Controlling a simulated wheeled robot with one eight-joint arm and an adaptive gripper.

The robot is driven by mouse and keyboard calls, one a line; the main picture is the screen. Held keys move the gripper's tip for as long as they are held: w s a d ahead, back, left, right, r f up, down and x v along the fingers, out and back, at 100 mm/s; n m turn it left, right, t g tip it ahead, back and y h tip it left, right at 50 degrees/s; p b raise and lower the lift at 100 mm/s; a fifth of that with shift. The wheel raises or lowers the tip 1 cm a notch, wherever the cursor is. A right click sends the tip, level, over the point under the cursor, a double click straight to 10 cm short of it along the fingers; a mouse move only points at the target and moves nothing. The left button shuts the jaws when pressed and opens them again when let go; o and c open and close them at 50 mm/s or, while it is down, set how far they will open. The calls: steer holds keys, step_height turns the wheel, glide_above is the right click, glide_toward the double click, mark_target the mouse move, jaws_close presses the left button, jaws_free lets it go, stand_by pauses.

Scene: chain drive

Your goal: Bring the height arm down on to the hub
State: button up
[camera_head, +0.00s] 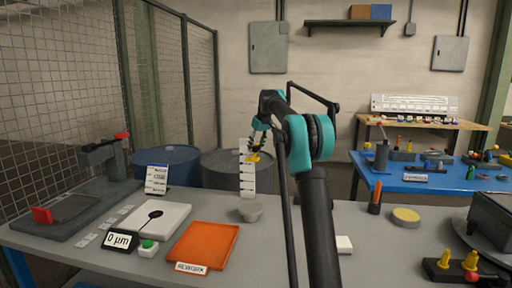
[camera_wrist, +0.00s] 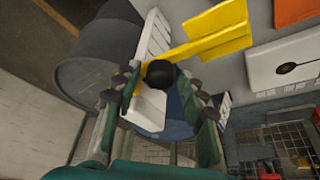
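The height gauge's white graduated scale (camera_head: 247,178) stands upright on the bench. Its yellow height arm (camera_head: 254,157) is well above a grey round hub (camera_head: 250,211), with a clear gap between them. In the wrist view the yellow arm (camera_wrist: 215,35) reaches to the upper right from a black knob (camera_wrist: 160,74). My gripper (camera_wrist: 160,78) has a finger on each side of the knob, and both tips appear to touch it. In the head view my gripper (camera_head: 256,142) is at the scale's upper part, partly hidden by my arm. The hub is not clear in the wrist view.
An orange tray (camera_head: 205,246), a white plate (camera_head: 158,219) and a display reading 0 µm (camera_head: 119,240) lie left of the hub. A small white block (camera_head: 344,245) lies to the right.

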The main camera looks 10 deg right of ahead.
jaws_close()
step_height(320, 180, down, 21)
steer(key=shift+r, duration=0.2)
stand_by(0.4)
steer(key=shift+o, duration=1.6)
jaws_free()
steer(key=shift+r, duration=0.1)
